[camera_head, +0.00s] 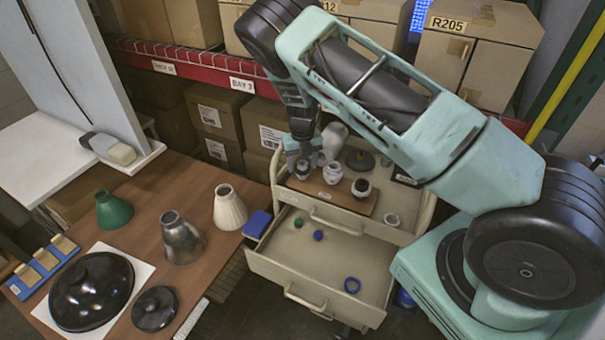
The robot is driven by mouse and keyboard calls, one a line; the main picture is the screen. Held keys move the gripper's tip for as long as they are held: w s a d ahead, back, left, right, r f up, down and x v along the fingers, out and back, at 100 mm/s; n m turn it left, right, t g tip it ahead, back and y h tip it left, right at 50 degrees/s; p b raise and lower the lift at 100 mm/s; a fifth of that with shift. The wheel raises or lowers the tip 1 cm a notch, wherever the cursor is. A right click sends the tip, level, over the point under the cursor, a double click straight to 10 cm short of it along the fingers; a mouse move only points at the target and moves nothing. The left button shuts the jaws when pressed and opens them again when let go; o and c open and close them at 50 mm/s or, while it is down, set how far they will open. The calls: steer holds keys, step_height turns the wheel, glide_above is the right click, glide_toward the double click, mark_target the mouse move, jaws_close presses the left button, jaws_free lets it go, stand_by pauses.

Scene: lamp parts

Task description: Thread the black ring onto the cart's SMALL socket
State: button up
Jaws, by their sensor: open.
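The cart (408,238) stands at centre, with a brown board (345,202) on its top. Three pale sockets stand in a row on the board: a small left one (303,172), a wider middle one (332,175) and a right one (361,194). A black ring-like band (362,185) shows at the top of the right socket; I cannot tell whether it is a loose ring. My gripper (303,160) points down, open, right at the left socket. Its fingers partly hide that socket, and whether they touch it is unclear. I cannot make out a black ring at the left socket.
A white bulb (335,140), a dark disc (359,160) and a pale ring (391,220) are around the board. The open drawer (325,268) holds green (298,222) and blue rings (352,285). Lamp shades stand on the left table (150,200).

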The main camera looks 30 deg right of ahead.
steer(key=n+b, duration=0.1)
steer(key=n, duration=0.3)
steer(key=shift+f+n+b, duration=0.1)
steer(key=shift+n+b, duration=0.2)
steer(key=shift+n, duration=0.1)
steer(key=n, duration=0.3)
steer(key=shift+a+b, duration=0.15)
steer(key=shift+b, duration=0.25)
steer(key=c, duration=1.1)
steer(key=shift+r+m+p, duration=0.25)
steer(key=shift+m+p, duration=0.35)
steer(key=shift+m, duration=0.4)
steer(key=m, duration=0.3)
steer(key=m+p, duration=0.1)
steer(key=shift+d+f+m, duration=0.15)
steer(key=shift+d+m, duration=0.1)
steer(key=shift+m, duration=0.05)
steer(key=o, duration=1.4)
steer(key=shift+m, duration=0.3)
steer(key=shift+c, duration=0.2)
